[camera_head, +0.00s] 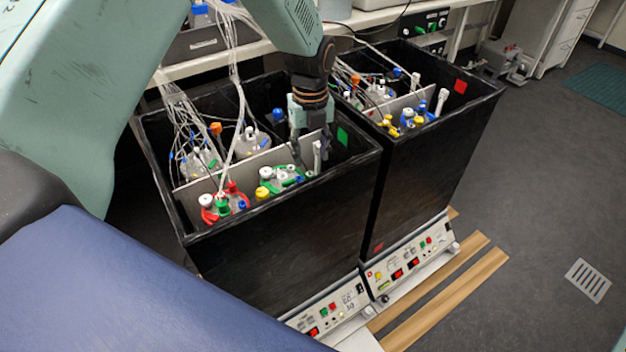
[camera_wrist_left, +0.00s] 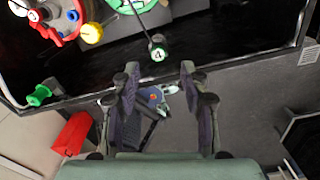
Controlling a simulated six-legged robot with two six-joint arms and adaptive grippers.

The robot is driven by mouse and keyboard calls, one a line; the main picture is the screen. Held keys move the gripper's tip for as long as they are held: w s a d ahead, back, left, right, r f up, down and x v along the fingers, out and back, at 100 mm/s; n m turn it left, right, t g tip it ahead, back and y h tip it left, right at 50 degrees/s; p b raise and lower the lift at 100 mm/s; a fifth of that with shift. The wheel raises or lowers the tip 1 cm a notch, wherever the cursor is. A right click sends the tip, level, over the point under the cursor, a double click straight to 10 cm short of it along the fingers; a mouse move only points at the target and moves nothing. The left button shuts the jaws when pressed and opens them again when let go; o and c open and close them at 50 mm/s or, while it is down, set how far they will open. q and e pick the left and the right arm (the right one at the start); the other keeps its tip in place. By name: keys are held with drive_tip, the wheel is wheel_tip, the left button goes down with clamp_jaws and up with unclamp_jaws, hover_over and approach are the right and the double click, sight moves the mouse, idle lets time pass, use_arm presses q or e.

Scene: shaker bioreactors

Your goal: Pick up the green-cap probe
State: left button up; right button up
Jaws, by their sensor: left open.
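In the head view my left gripper (camera_head: 310,148) points down into the near black box, above the green-ringed vessel (camera_head: 283,180); the marked cap cannot be made out clearly there. My right gripper is not in view.
The near box (camera_head: 285,250) has high walls, a grey divider and several vessels with hanging tubes. A second black box (camera_head: 430,155) stands close on its right. Control panels (camera_head: 410,262) are below. Open floor (camera_head: 520,200) lies to the right.

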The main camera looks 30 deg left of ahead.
sight(310, 174)
use_arm(q)
drive_tip(key=f, duration=0.6)
drive_tip(key=shift+s+a+f, duration=0.1)
drive_tip(key=shift+s+f, duration=0.15)
drive_tip(key=shift+w+f+b, duration=0.1)
drive_tip(key=shift+f+b, duration=0.2)
drive_tip(key=shift+f, duration=0.25)
drive_tip(key=shift+c, duration=0.2)
drive_tip(key=c, duration=0.9)
drive_tip(key=shift+o, duration=0.2)
